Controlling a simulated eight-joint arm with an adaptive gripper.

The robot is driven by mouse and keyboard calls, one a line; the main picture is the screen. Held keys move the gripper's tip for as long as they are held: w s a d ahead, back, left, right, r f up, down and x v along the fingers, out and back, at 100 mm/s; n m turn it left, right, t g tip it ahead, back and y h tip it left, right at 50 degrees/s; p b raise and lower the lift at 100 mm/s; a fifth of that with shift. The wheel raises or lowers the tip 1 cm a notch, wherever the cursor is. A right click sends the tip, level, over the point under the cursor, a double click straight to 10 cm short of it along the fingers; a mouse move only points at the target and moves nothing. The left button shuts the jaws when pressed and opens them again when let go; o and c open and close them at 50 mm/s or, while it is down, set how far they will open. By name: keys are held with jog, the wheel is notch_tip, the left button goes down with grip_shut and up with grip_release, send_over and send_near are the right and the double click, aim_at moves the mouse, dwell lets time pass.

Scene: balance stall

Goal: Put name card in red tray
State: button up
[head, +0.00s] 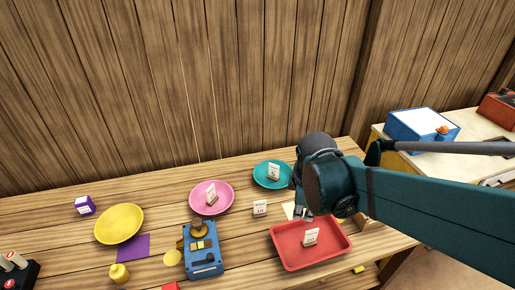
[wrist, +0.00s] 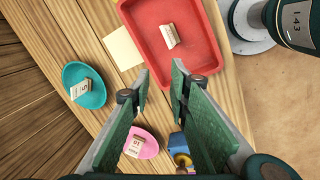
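Several small white cards on wooden stands are in view; I cannot tell by their print which is the name card. In the head view one card (head: 310,237) stands inside the red tray (head: 283,257), one (head: 260,208) on the bare table, one (head: 211,195) on the pink plate (head: 224,204), and one (head: 273,171) on the teal plate (head: 261,179). The wrist view shows the tray's card (wrist: 169,36), the teal plate's card (wrist: 80,89) and a card (wrist: 133,143) against the pink plate. My gripper (wrist: 161,82) is open and empty, above the table near the tray's far edge.
A blue scale-like device (head: 203,257) stands left of the tray. A yellow plate (head: 119,223), a purple cube (head: 84,205) and a yellow weight (head: 119,274) lie further left. A cream sheet (wrist: 121,47) lies beside the tray. A plank wall closes the back.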

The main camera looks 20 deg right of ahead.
jog(key=s+a+r+m+t+y, duration=0.1)
jog(key=a+r+m+t, duration=0.4)
jog(key=r+m, duration=0.5)
jog(key=shift+s+a+m, duration=0.75)
jog(key=shift+a+m, duration=0.2)
jog(key=shift+m, duration=0.25)
